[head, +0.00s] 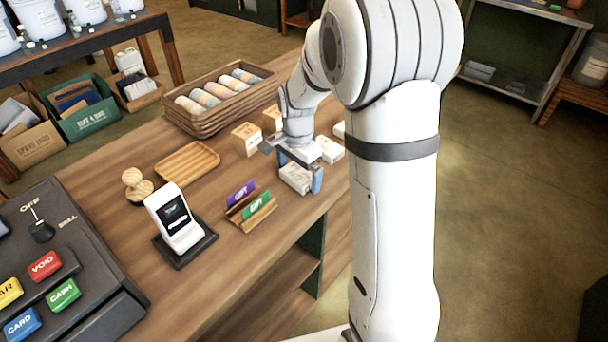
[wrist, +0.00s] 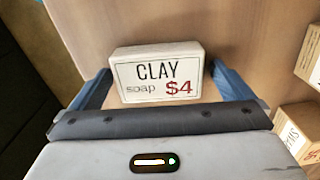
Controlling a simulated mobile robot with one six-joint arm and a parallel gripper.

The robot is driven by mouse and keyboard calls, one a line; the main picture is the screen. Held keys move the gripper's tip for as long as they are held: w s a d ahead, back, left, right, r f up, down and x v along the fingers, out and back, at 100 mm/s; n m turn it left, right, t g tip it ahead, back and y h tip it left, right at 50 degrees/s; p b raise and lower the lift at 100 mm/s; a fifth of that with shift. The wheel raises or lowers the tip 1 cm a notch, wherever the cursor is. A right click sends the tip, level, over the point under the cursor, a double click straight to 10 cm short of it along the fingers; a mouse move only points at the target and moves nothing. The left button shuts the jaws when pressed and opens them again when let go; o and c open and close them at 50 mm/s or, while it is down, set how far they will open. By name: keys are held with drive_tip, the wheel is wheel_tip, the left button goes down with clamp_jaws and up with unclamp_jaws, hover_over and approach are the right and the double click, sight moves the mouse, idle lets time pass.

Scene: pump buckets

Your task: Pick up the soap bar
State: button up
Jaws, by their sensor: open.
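The soap bar (wrist: 158,72) is a pale block with a label reading "CLAY soap $4" in the wrist view. It also shows in the head view (head: 295,178), on the wooden counter near its front edge. My gripper (head: 299,178) is open and low over the counter, with its blue fingers on either side of the soap bar. In the wrist view the fingers of my gripper (wrist: 160,88) flank the soap's left and right ends. I cannot tell whether they touch it.
More boxed bars (head: 329,149) stand just behind, and two tan boxes (head: 246,139) stand further left. A wooden tray (head: 187,160), a gift card holder (head: 250,207) and a card reader (head: 177,222) are to the left. Stacked trays of rolls (head: 215,97) stand at the back.

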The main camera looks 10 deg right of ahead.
drive_tip(key=shift+c, duration=0.2)
drive_tip(key=c, duration=1)
